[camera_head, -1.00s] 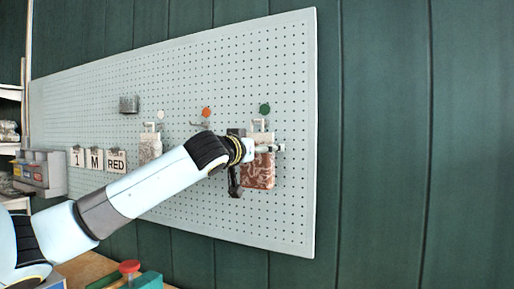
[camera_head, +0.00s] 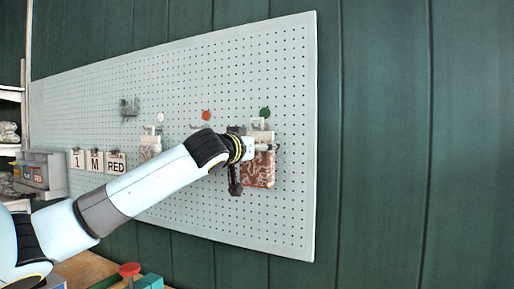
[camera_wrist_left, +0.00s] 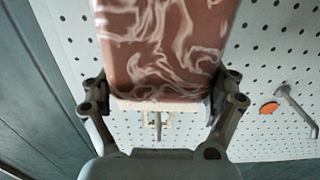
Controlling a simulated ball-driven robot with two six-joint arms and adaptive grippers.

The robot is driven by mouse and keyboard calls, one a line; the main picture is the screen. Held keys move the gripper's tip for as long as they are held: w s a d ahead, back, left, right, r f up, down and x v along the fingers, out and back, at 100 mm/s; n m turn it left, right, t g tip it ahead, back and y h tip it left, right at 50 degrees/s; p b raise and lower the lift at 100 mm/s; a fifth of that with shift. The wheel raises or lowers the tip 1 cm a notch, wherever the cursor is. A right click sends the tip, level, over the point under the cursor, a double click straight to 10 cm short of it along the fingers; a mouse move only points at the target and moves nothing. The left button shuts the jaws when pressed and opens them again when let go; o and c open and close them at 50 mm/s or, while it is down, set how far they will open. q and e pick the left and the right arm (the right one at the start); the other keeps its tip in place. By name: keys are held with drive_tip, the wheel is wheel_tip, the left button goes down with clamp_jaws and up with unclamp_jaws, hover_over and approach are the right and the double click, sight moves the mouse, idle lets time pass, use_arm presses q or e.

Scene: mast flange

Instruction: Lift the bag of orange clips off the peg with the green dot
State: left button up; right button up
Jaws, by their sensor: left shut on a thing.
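The bag of orange clips (camera_head: 258,172) is brown-orange with pale swirls and a white header. It hangs upright in front of the pegboard, below the green dot (camera_head: 265,112). My left gripper (camera_head: 258,148) is shut on the bag's upper part, its fingers on both sides. In the left wrist view the bag (camera_wrist_left: 165,45) fills the top middle between the fingers of the gripper (camera_wrist_left: 160,92). A pale slotted header with a thin peg (camera_wrist_left: 157,126) shows below it; whether the header is still around the peg I cannot tell. My right gripper is not in view.
A pale bag (camera_head: 149,147) hangs under the white dot to the left. The orange dot (camera_head: 206,115) has a peg, seen near the left gripper in the wrist view (camera_wrist_left: 295,108). Letter cards (camera_head: 95,160) and grey bins (camera_head: 42,172) are further left. The board right of the bag is bare.

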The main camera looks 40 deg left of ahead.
use_arm(q)
drive_tip(key=v, duration=0.8)
idle(0.8)
drive_tip(key=shift+s, duration=0.1)
